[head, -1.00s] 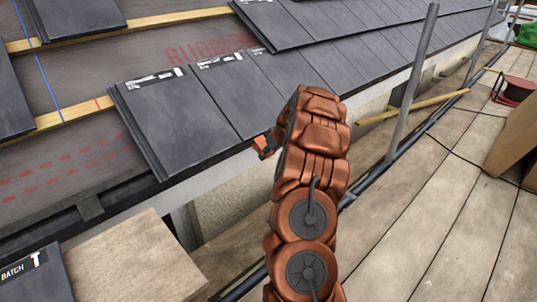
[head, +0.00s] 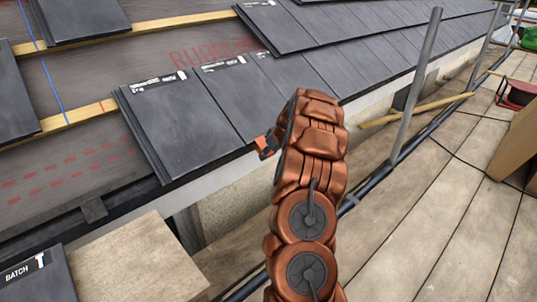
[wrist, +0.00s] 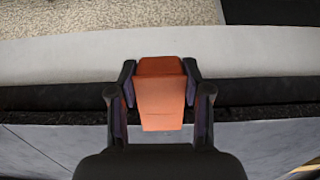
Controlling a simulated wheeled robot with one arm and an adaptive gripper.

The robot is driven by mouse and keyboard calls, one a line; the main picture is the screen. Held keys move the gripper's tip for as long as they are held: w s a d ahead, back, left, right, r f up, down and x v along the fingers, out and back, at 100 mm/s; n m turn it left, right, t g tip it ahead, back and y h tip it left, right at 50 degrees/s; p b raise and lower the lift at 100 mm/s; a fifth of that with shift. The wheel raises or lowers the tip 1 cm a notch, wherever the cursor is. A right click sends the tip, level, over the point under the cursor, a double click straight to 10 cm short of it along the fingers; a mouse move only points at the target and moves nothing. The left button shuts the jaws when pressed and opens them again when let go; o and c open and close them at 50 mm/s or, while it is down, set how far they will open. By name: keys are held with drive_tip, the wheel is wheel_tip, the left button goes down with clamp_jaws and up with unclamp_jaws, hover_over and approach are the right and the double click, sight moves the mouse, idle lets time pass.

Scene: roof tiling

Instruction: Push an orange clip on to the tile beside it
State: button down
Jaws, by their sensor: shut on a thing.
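The orange clip (wrist: 160,95) sits between the two dark fingers of my gripper (wrist: 160,100) in the wrist view. The gripper is shut on it. In the head view a small part of the orange clip (head: 262,143) shows at the eave edge, left of my copper-coloured arm, which hides most of my gripper. The dark grey tile (head: 212,100) lies in the eave row beside it. In the wrist view the tile's edge (wrist: 60,115) runs across below the middle, close to the clip. I cannot tell whether the clip touches the tile.
Yellow battens (head: 75,122) and grey underlay lie bare at the left. A plywood board (head: 135,262) and a spare tile (head: 40,282) are at the lower left. A grey scaffold pole (head: 415,85) stands right of my arm. The plank deck (head: 440,200) is mostly clear.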

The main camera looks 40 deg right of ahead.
drive_tip(key=shift+w+r+p, duration=0.25)
drive_tip(key=shift+w+r, duration=0.1)
drive_tip(key=shift+w, duration=0.2)
drive_tip(key=shift+w+r+p, duration=0.2)
drive_tip(key=shift+w+r, duration=0.15)
drive_tip(key=shift+w, duration=0.2)
idle(2.1)
drive_tip(key=shift+c, duration=2.1)
unclamp_jaws()
drive_tip(key=p+v, duration=0.1)
drive_tip(key=v, duration=0.6)
